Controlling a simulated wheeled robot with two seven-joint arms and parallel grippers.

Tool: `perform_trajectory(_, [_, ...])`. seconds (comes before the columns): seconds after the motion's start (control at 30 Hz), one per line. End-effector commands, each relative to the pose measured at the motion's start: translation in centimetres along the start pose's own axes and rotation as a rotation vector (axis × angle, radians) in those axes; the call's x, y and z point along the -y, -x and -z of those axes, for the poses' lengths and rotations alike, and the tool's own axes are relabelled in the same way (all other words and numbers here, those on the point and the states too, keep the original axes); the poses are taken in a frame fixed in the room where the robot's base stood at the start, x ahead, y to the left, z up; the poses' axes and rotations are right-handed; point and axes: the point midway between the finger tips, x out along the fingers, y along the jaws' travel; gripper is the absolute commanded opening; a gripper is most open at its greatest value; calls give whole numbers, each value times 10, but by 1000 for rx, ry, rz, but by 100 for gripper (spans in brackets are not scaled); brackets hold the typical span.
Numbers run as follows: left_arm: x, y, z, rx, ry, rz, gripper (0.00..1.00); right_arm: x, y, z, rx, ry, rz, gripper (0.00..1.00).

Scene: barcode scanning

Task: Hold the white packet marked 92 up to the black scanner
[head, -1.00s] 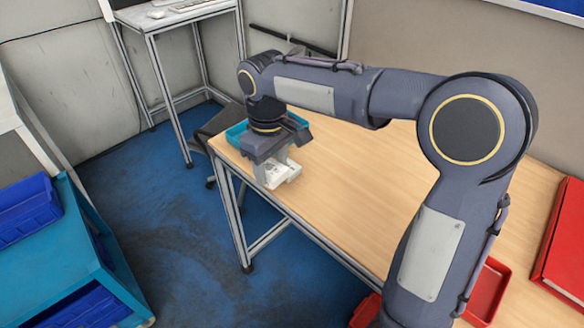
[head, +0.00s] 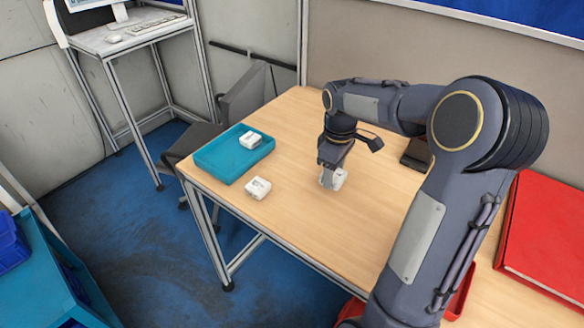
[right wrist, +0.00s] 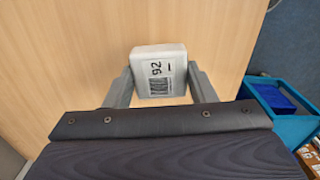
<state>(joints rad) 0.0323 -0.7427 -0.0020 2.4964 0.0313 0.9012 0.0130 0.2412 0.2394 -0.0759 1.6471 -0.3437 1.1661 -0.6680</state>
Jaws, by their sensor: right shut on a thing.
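My right gripper (head: 331,180) is over the wooden table, shut on a white packet (head: 341,179). In the right wrist view the packet marked 92 (right wrist: 157,70) sits between the two fingers of the gripper (right wrist: 161,86), its label with number and barcode facing the camera. A dark object (head: 416,154), which looks like the black scanner, stands on the table to the right of the gripper, partly hidden by my arm. The packet is apart from it. My left gripper is not in view.
A teal tray (head: 205,160) at the table's left end holds a white packet (head: 250,140). Another white packet (head: 258,188) lies on the table in front of it. A red binder (head: 550,230) is at the right. The table's middle is clear.

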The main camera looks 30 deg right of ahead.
Motion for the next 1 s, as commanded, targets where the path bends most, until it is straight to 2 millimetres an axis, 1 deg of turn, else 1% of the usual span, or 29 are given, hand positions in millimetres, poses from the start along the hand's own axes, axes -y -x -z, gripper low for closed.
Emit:
perform_trajectory(0.03, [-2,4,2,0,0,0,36,-12,0,-18,1,-12,0,24])
perform_trajectory(0.2, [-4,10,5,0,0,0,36,-40,-8,-72,1,-13,0,24])
perform_trajectory(0.3, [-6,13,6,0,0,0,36,-52,-11,-100,1,-11,1,24])
perform_trajectory(0.43, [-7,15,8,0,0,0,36,-61,-13,-128,0,-8,-1,24])
perform_trajectory(0.5, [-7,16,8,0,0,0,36,-63,-14,-138,0,-6,0,24])
perform_trajectory(0.63, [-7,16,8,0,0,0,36,-66,-16,-147,-1,-4,0,24])
perform_trajectory(0.77, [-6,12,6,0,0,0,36,-71,-24,-149,-1,-1,1,24])
perform_trajectory(1.0, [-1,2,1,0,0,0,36,-91,-45,-151,0,-1,0,24])
